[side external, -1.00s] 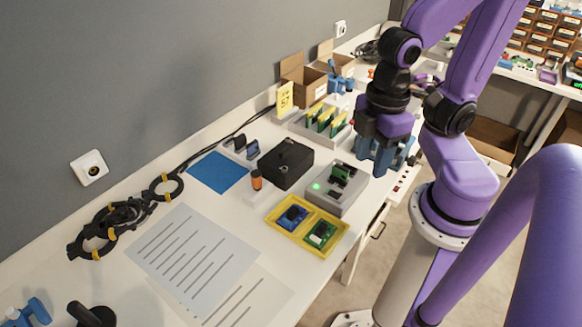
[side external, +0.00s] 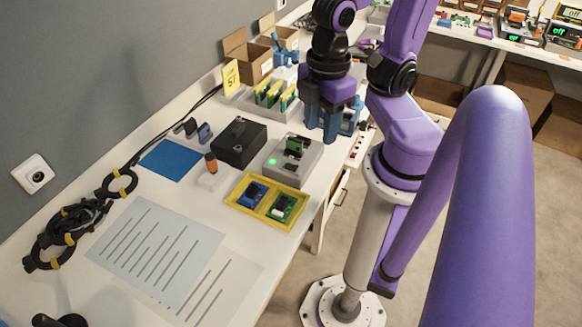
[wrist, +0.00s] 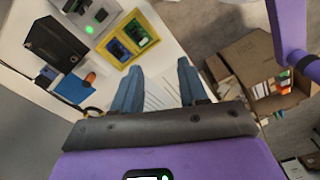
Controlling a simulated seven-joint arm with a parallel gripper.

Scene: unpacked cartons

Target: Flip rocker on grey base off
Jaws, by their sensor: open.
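A grey base (side external: 292,160) stands near the table's front edge, with a lit green light on its left and a green and dark part on top. Its corner and light also show at the top of the wrist view (wrist: 98,18). I cannot make out a rocker or its tilt on it. A smaller pale base (side external: 193,131) with dark upright pieces stands behind the blue mat. My gripper (side external: 322,132) is beyond and right of the grey base, apart from it. In the wrist view its blue fingers (wrist: 158,72) are spread with nothing between them.
A yellow tray (side external: 239,202) with two boards is in front of the grey base, and a black box (side external: 240,140) is left of it. A holder with yellow-green cards (side external: 275,95) is behind. A strip with red buttons (side external: 360,146) is right of my gripper.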

